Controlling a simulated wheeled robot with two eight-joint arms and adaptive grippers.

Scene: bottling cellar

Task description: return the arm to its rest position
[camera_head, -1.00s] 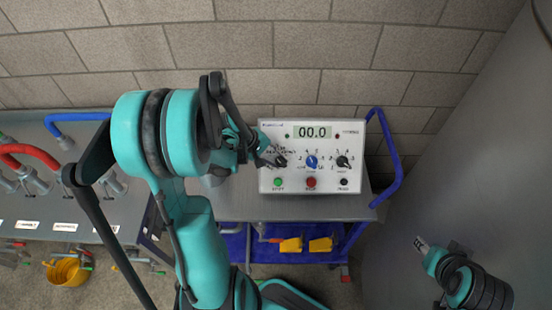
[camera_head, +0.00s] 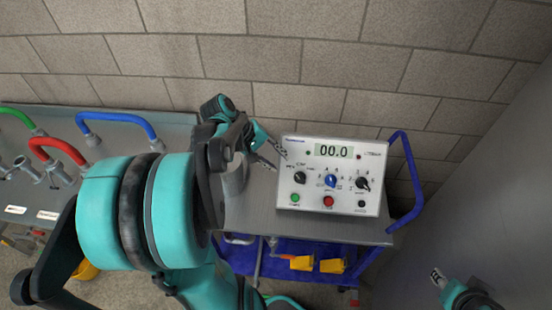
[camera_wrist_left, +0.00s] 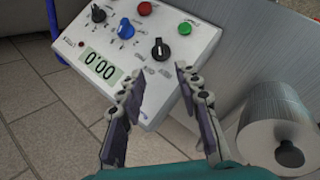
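My left gripper (camera_head: 279,160) is beside the upper left edge of the white control box (camera_head: 293,209) in the head view. In the left wrist view its two fingers (camera_wrist_left: 160,75) are spread with nothing between them. The box's near black knob (camera_wrist_left: 160,48) shows just beyond the fingertips, apart from them. In the head view this is the left knob (camera_head: 299,177). The display reads 00.0. My right gripper (camera_head: 437,274) is at the lower right edge, small and partly cut off; its finger opening is unclear.
The box stands on a grey-topped cart (camera_head: 330,228) with a blue handle (camera_head: 411,180). A grey cylinder (camera_wrist_left: 277,130) stands next to the box. A bench with red (camera_head: 57,143) and blue (camera_head: 115,117) hoses is at left. A block wall is behind; a large grey surface is at right.

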